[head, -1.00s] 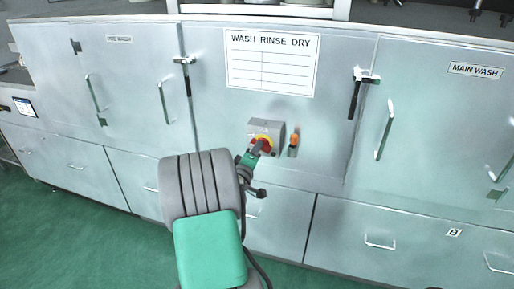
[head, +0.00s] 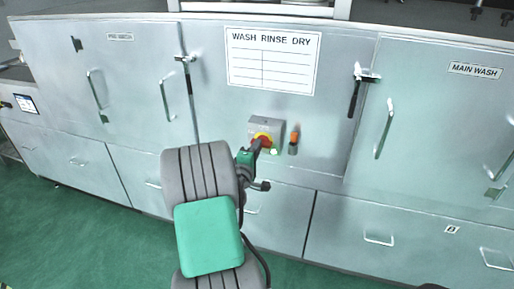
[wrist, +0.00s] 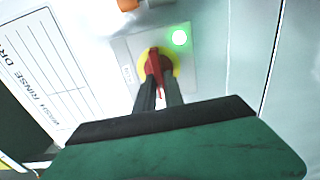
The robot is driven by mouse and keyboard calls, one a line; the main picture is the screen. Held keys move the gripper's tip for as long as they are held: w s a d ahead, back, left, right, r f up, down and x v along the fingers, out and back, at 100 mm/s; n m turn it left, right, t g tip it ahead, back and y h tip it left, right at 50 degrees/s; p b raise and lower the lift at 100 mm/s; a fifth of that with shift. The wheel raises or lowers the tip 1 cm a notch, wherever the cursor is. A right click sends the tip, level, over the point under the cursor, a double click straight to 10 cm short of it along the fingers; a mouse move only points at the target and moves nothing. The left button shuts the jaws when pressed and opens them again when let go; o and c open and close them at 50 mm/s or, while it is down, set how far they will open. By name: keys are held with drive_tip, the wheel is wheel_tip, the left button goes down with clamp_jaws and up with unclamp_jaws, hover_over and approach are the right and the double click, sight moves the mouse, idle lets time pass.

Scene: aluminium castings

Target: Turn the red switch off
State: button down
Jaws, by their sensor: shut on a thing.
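The red switch (head: 263,139) is a rotary handle on a yellow disc, on a grey box (head: 272,124) fixed to the washer's front panel. In the wrist view the red handle (wrist: 154,62) stands over the yellow disc (wrist: 171,66). A green light (wrist: 180,38) glows on the box beside it. My gripper (wrist: 157,84) has its two dark fingers closed around the red handle. In the head view my gripper (head: 257,148) partly hides the switch's lower part.
An orange-topped fitting (head: 293,139) sits just right of the box. A wash chart (head: 273,62) is above it. Door handles (head: 355,92) project from the panels on both sides. Green floor (head: 75,235) is clear at the lower left.

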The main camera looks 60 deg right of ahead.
drive_tip(key=c, duration=1.4)
unclamp_jaws()
drive_tip(key=shift+c, duration=0.2)
drive_tip(key=s+a+b, duration=0.1)
drive_tip(key=a+b, duration=0.1)
drive_tip(key=a, duration=0.5)
drive_tip(key=shift+a, duration=0.4)
drive_tip(key=shift+s, duration=0.1)
